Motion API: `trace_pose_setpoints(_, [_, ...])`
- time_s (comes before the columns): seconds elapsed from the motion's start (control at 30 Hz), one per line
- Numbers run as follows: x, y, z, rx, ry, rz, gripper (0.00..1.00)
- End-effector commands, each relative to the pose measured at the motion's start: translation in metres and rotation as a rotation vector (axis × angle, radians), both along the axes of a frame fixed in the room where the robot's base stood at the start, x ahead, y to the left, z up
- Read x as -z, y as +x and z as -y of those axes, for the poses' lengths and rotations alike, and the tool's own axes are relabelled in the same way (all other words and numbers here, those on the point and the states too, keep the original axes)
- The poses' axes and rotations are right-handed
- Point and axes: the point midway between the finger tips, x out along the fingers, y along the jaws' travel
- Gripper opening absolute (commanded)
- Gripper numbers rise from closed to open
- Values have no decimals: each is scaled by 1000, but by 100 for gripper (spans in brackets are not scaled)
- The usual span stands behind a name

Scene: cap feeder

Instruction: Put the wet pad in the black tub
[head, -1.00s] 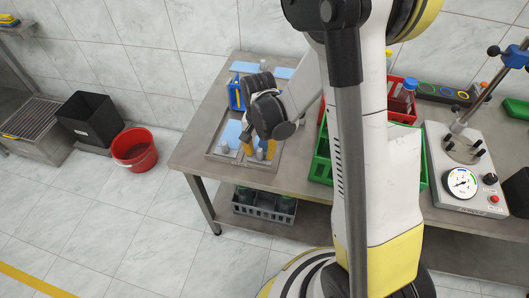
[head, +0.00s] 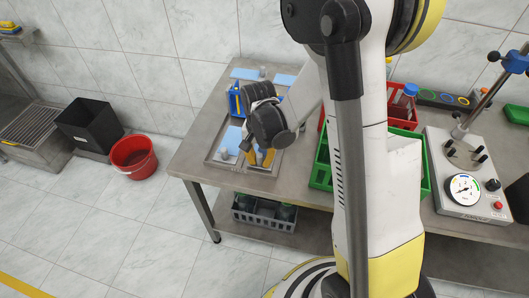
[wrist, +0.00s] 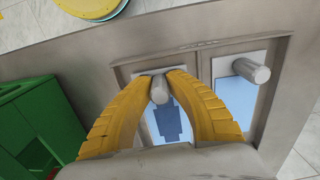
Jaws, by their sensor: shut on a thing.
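My gripper (wrist: 160,78) has its yellow fingers shut on the grey knob (wrist: 157,91) of a pad. That pad (wrist: 172,125) is light blue with a darker blue patch, which looks wet, and lies in the left recess of a steel tray. My gripper (head: 261,158) also shows over the tray at the table's left front. A second pad (wrist: 244,97) with a grey knob lies in the right recess. It shows lighter blue, partly hidden by its knob. The black tub (head: 88,124) stands low on the left, beyond the table.
A red bucket (head: 133,157) stands on the floor between tub and table. Light blue pads (head: 245,73) lie at the table's back. A blue and yellow container (head: 236,98) stands behind the tray. A green crate (wrist: 30,120) is close beside my gripper. A gauge device (head: 463,190) sits at right.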

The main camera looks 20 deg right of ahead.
Motion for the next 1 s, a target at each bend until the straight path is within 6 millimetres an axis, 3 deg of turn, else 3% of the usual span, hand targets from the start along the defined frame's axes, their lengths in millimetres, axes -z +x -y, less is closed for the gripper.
trace_pose_setpoints(1.0, [-58, 0, 0, 0, 0, 0, 0])
